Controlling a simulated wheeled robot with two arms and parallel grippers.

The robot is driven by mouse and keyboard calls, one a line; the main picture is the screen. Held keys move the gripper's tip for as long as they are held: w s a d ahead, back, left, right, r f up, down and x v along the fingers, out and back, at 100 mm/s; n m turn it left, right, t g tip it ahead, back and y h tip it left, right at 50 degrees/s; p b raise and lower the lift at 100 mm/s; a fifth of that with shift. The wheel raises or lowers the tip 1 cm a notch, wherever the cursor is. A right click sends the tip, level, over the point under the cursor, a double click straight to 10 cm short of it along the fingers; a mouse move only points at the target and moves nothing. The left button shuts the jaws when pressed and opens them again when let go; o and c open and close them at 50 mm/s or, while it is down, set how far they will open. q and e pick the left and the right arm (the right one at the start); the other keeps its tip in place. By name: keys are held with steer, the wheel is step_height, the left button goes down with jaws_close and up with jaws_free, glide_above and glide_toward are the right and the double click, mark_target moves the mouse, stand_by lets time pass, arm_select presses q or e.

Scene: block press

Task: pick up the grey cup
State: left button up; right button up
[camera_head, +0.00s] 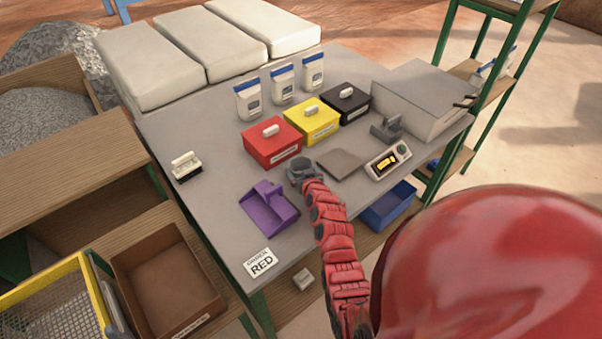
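A small round grey cup-like shape (301,169) with a dark hollow top shows at the tip of my red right arm, beside the red box. My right gripper (304,177) is at this same spot, reaching in from the bottom of the view. Its fingers are too small and too merged with the grey shape to tell whether they are open or shut, or whether they hold it. My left gripper is not in view.
A purple scoop-like tray (268,208) lies left of my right arm. Red (271,142), yellow (313,121) and black (346,101) boxes stand behind. A flat grey-brown plate (340,164), a scale-like device (388,162) and a grey fixture (386,128) lie right. The table's left part is mostly clear.

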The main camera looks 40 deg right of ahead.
steer(key=shift+c, duration=1.4)
steer(key=shift+r, duration=0.1)
